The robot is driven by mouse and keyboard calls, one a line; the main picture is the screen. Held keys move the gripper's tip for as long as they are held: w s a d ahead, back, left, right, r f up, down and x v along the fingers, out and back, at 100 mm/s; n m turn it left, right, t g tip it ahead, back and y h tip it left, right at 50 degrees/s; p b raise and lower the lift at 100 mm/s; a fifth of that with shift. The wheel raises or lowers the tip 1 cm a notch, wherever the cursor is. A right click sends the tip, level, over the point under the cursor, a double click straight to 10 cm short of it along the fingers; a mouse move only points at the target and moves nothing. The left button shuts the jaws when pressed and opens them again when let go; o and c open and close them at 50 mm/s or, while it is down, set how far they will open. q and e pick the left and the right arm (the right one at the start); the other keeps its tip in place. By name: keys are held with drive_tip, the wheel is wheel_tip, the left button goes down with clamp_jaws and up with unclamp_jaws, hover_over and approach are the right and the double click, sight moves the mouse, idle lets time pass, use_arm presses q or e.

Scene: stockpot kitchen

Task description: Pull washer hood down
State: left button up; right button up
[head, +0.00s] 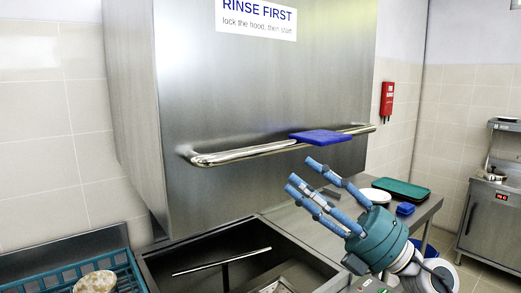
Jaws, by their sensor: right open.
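The washer hood (240,95) is a large brushed-steel box in the head view, raised above the open washer basin (230,265). A shiny bar handle (240,154) runs along its lower front, with a blue sleeve or pad (320,137) on its right part. My right gripper (315,178) is below the right part of the handle, with its blue fingers spread and pointing up and left. It looks empty and apart from the handle. My left gripper is not in the view.
A teal rack (60,284) with a plate (95,284) is at lower left. A steel counter at right bears a white plate (375,196), a green tray (402,188) and a small blue item (405,209). A red box (387,100) hangs on the wall.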

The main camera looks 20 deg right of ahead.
sight(264, 153)
drive_tip(key=p+x, duration=0.5)
drive_tip(key=x, duration=0.5)
drive_tip(key=shift+r, duration=0.1)
drive_tip(key=shift+w+a+r, duration=0.1)
drive_tip(key=shift+w+a, duration=0.1)
drive_tip(key=shift+a, duration=0.15)
clamp_jaws()
